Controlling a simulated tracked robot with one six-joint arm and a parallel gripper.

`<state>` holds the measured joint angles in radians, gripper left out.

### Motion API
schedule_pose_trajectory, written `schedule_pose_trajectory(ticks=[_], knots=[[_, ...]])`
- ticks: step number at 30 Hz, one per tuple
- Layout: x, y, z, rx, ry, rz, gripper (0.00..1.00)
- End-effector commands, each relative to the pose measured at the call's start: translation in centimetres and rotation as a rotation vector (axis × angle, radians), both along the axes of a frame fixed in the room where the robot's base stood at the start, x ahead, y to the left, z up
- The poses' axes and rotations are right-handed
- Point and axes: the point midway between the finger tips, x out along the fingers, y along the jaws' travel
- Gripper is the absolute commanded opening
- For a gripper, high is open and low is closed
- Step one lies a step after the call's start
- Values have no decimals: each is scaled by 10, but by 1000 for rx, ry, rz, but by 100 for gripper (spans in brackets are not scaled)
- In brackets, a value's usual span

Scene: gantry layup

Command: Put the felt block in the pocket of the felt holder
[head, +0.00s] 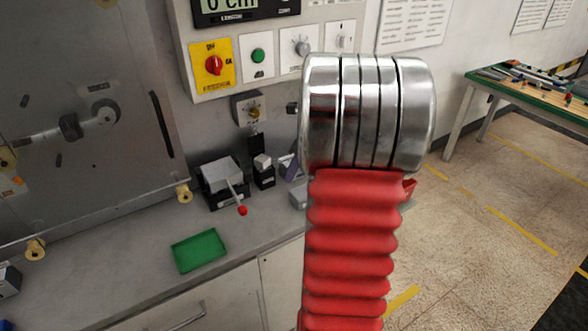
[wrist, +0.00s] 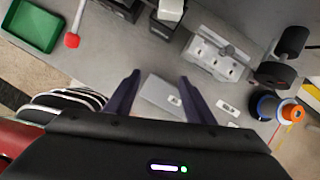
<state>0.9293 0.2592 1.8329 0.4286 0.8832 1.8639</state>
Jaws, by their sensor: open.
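My gripper (wrist: 160,77) shows in the wrist view as two dark fingers, spread apart with nothing held between them. Beneath and between them on the bench lies a light grey box (wrist: 162,97) with a small pale label; I cannot tell if it is the felt block. A small white block (wrist: 171,9) sits on a black stand (wrist: 161,27) at the top; the white block (head: 262,161) and black stand (head: 264,179) also show in the head view. I cannot tell for sure which item is the felt holder.
A green tray (head: 200,251) lies at the bench front; a red-knobbed lever (head: 242,210) stands behind it. In the wrist view, a grey socket unit (wrist: 215,52), a black roller (wrist: 292,40) and blue and orange spools (wrist: 268,107) stand to the right. A control panel (head: 262,55) is behind.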

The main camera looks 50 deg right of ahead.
Motion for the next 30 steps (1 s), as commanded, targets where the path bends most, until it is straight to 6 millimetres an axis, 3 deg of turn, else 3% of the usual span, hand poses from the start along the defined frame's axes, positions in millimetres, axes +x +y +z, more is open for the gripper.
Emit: schedule_pose_trajectory(ticks=[10,14,20,30], knots=[[0,0,0,-1,0,2,49],[3,10,5,-21,0,51,49],[14,62,28,-132,0,318,49],[10,185,71,-414,-9,994,49]])
